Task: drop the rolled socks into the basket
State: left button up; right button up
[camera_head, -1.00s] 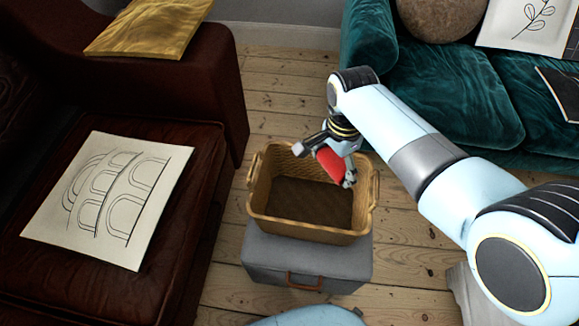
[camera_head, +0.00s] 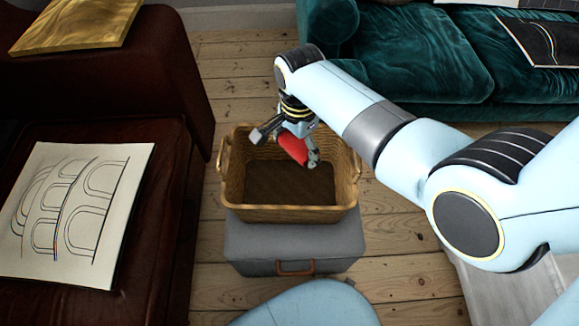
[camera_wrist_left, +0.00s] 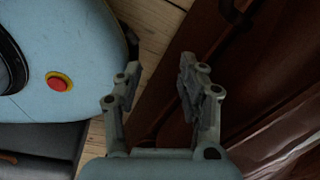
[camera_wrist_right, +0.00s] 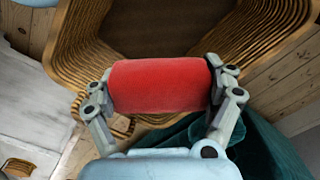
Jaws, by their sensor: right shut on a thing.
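The rolled socks (camera_head: 293,148) are a red roll. My right gripper (camera_head: 290,145) is shut on them and holds them over the wicker basket (camera_head: 290,214). In the right wrist view the red roll (camera_wrist_right: 160,86) lies crosswise between the two fingers, with the basket's ribbed wall (camera_wrist_right: 262,40) behind it. The basket has a dark inner bottom, two side handles, and nothing else seen in it. My left gripper (camera_wrist_left: 157,85) shows only in the left wrist view, with its fingers apart and nothing between them.
The basket stands on a grey box (camera_head: 295,243) with a brown handle. A dark red leather seat (camera_head: 150,230) with a drawing of arches (camera_head: 75,210) is at the left. A teal sofa (camera_head: 430,60) is at the back right. Floorboards (camera_head: 395,235) show between them.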

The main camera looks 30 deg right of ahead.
jog(key=o, duration=0.9)
jog(key=shift+r, duration=0.1)
jog(key=shift+o, duration=0.2)
notch_tip(320, 180, up, 12)
